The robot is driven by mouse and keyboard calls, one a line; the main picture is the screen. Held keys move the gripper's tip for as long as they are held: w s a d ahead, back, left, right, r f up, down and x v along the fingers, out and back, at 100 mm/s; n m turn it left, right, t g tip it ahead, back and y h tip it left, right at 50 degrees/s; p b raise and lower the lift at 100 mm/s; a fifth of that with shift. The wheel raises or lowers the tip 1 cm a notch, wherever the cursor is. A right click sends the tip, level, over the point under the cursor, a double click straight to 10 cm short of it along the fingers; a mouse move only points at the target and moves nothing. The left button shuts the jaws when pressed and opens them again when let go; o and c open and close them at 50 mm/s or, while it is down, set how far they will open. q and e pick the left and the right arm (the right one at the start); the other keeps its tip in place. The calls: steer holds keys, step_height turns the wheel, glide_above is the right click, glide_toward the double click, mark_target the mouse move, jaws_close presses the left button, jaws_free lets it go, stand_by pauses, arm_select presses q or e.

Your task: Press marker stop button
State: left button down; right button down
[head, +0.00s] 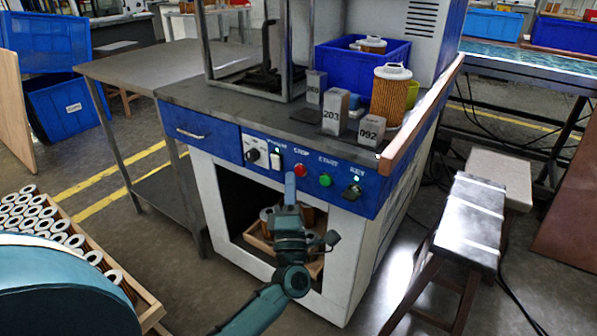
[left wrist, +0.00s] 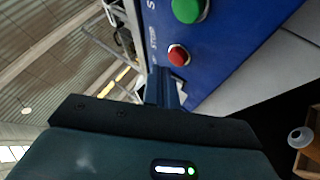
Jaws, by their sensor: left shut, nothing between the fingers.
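The red stop button (head: 300,169) sits on the blue front panel (head: 222,138) of the machine, under a STOP label. In the left wrist view the red button (left wrist: 178,55) is just up and right of my fingertips. My left gripper (head: 290,180) is shut and empty, pointing at the panel just below and left of the red button. In the left wrist view its closed fingers (left wrist: 163,85) appear close to the panel; I cannot tell whether they touch it. The red button is uncovered in both views. My right gripper is not in view.
A green START button (head: 325,180), a key switch (head: 352,192), a lit switch (head: 276,160) and a black knob (head: 252,154) share the panel. Numbered blocks and a filter cartridge (head: 390,95) stand above. An open bay below holds a wooden tray. A stool (head: 470,220) stands right.

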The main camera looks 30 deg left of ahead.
arm_select(q)
steer(key=shift+w, duration=0.1)
steer(key=shift+w, duration=0.35)
steer(key=shift+w+b, duration=0.35)
stand_by(0.6)
steer(key=shift+s, duration=0.15)
steer(key=shift+s+p, duration=0.35)
steer(key=shift+s, duration=0.3)
steer(key=s+p, duration=0.2)
steer(key=s, duration=0.3)
steer(key=shift+a, duration=0.2)
